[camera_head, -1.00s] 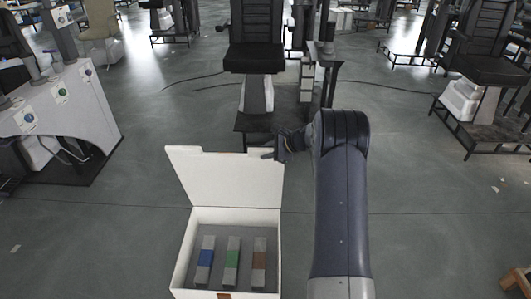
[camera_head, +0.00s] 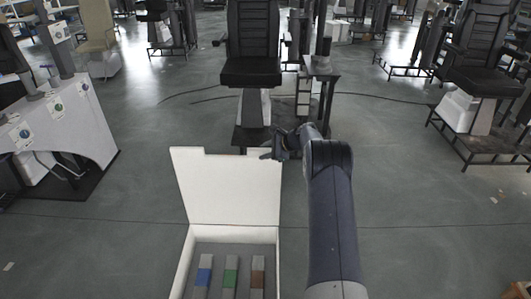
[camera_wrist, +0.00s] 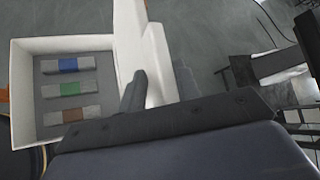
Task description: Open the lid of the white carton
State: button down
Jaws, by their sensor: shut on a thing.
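The white carton (camera_head: 184,262) stands at the bottom centre of the head view, its lid (camera_head: 228,188) raised and tilted back. Inside lie three grey blocks, with a blue (camera_head: 204,276), a green (camera_head: 230,278) and a brown (camera_head: 257,279) band. My gripper (camera_head: 268,156) is at the lid's upper right corner. In the wrist view the carton (camera_wrist: 22,95) is on the left, and the lid (camera_wrist: 130,45) shows nearly edge-on. My gripper's fingers (camera_wrist: 160,88) lie on either side of the lid, shut on its edge.
A black chair (camera_head: 252,70) on a column stands behind the carton, with a small side stand (camera_head: 320,68) beside it. A white console (camera_head: 50,125) is at the left. Another chair (camera_head: 490,75) is at the right. Open grey floor lies on both sides of the carton.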

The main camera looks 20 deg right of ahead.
jog(key=shift+s+f, duration=0.1)
jog(key=shift+f, duration=0.4)
jog(key=c, duration=1.4)
grip_release()
jog(key=shift+c, duration=0.2)
jog(key=shift+o, duration=0.4)
jog(key=shift+r, duration=0.1)
jog(key=shift+r, duration=0.1)
jog(key=shift+d+r, duration=0.1)
jog(key=shift+d, duration=0.05)
jog(key=b+v, duration=0.2)
jog(key=v, duration=0.8)
jog(key=shift+b, duration=0.3)
